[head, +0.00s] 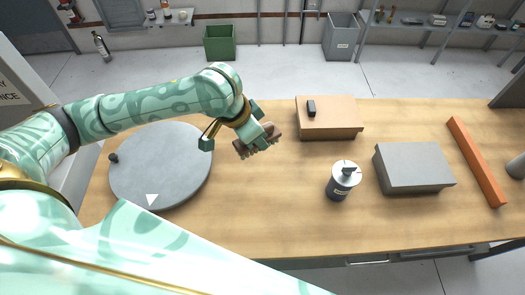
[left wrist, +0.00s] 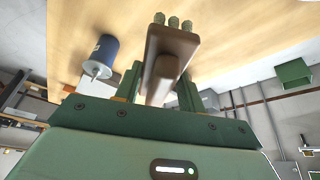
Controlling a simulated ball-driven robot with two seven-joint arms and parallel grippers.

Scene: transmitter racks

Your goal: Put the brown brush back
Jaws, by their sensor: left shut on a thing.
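My left gripper (head: 254,137) is shut on the brown brush (head: 262,146) over the middle of the wooden table, between the round grey disc and the tan block. In the left wrist view the brush (left wrist: 166,45) sits between the fingers (left wrist: 156,85), with several pale greenish tufts at its far end. I cannot tell whether the brush touches the table. My right gripper is not in view.
The grey disc (head: 165,150) with a white triangle and dark knob lies left. Right stand a tan block (head: 340,127) bearing a small dark object (head: 311,108), a dark canister (head: 338,190), a grey box (head: 413,170) and an orange bar (head: 475,160). The front middle table is clear.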

